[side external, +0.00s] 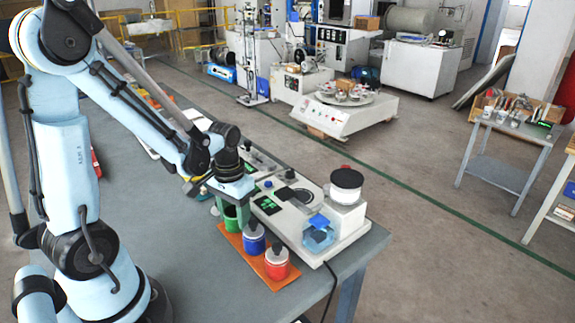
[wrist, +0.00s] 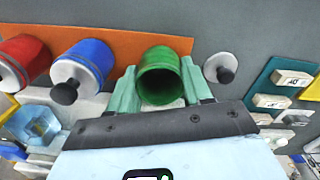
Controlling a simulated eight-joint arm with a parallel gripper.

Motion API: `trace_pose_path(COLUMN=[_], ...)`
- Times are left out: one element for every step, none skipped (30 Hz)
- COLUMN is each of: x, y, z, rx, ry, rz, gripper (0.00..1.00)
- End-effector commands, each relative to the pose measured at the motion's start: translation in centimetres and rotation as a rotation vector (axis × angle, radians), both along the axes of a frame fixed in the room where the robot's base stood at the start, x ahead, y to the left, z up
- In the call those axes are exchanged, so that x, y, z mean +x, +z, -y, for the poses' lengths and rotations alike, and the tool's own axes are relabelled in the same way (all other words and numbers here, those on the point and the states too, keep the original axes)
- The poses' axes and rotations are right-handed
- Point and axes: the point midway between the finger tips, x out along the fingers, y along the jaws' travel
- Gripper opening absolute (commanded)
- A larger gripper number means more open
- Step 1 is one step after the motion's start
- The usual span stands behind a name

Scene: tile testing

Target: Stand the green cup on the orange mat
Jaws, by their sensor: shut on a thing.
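The green cup (side external: 232,222) is between the fingers of my gripper (side external: 234,211), which is shut on it. In the wrist view the cup (wrist: 161,78) shows its open, lidless mouth between the two pale green fingers. The cup is upright over the far-left end of the orange mat (side external: 258,266). The mat also shows in the wrist view (wrist: 122,45) behind the cup. Whether the cup's base touches the mat or hangs slightly above it, I cannot tell.
A lidded blue cup (side external: 252,239) and a lidded red cup (side external: 277,264) stand in a row on the mat. A loose grey lid with a black knob (wrist: 221,68) lies beside the mat's end. A white instrument (side external: 318,229) stands close behind the row.

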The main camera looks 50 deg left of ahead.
Motion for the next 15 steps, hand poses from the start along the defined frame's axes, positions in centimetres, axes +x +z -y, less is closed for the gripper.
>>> trace_pose_path(x=[0.02, 0.02, 0.03, 0.03, 0.03, 0.03, 0.03, 0.02, 0.02, 0.02, 0.02, 0.01, 0.01, 0.01, 0.01], y=[-0.06, -0.09, -0.14, -0.17, -0.2, -0.25, -0.23, -0.23, -0.23, -0.22, -0.22, -0.22, -0.22, -0.22, -0.22], z=[-0.01, -0.01, -0.01, -0.01, -0.01, -0.01, -0.01, -0.01, -0.01, -0.01, -0.01, 0.0, 0.0, 0.0, 0.0], rx=[0.0, 0.0, 0.0, 0.0, 0.0, 0.0, 0.0, 0.0, 0.0, 0.0, 0.0, 0.0, 0.0, 0.0, 0.0], ry=[0.0, 0.0, 0.0, 0.0, 0.0, 0.0, 0.0, 0.0, 0.0, 0.0, 0.0, 0.0, 0.0, 0.0, 0.0], rz=[0.0, 0.0, 0.0, 0.0, 0.0, 0.0, 0.0, 0.0, 0.0, 0.0, 0.0, 0.0, 0.0, 0.0, 0.0], gripper=[0.13, 0.13, 0.13, 0.13, 0.13, 0.13, 0.54, 0.58, 0.64, 0.69, 0.74, 0.79, 0.79, 0.79, 0.79])
